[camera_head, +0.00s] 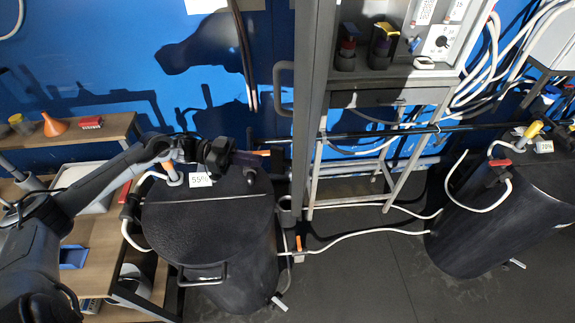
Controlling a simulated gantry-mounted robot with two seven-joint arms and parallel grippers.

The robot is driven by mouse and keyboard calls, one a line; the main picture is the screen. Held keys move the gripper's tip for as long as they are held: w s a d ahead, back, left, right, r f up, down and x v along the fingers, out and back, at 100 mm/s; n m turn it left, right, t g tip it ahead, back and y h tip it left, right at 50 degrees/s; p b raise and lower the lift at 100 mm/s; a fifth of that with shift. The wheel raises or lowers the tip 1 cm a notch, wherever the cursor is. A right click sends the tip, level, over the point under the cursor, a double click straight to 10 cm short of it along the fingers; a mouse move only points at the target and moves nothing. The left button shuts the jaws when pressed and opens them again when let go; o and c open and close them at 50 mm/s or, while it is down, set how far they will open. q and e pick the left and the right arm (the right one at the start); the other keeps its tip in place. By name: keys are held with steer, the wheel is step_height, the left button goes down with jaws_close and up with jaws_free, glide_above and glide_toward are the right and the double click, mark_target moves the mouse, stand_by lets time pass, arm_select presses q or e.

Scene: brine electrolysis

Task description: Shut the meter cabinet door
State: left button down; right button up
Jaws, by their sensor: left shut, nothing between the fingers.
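The meter cabinet (406,80) stands at the top centre-right, with its inside panel, dial and switches uncovered. Its grey door (312,95) stands open and shows almost edge-on, reaching toward me. The door's dark handle (279,88) is on the door's left side. My left gripper (262,156) is over the near-left black drum, to the left of the door and lower in the picture than the handle. It is shut and empty, apart from the door. My right gripper is not in view.
A black drum (215,230) labelled 55% stands below my left arm, with another drum (495,225) at right. Hoses cross the dark floor (360,275). A wooden bench (95,250) with an orange funnel (54,124) behind is at left.

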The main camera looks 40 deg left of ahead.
arm_select(q)
steer(key=x, duration=0.9)
steer(key=shift+d+p, duration=0.35)
steer(key=shift+p, duration=0.05)
steer(key=shift+w, duration=0.15)
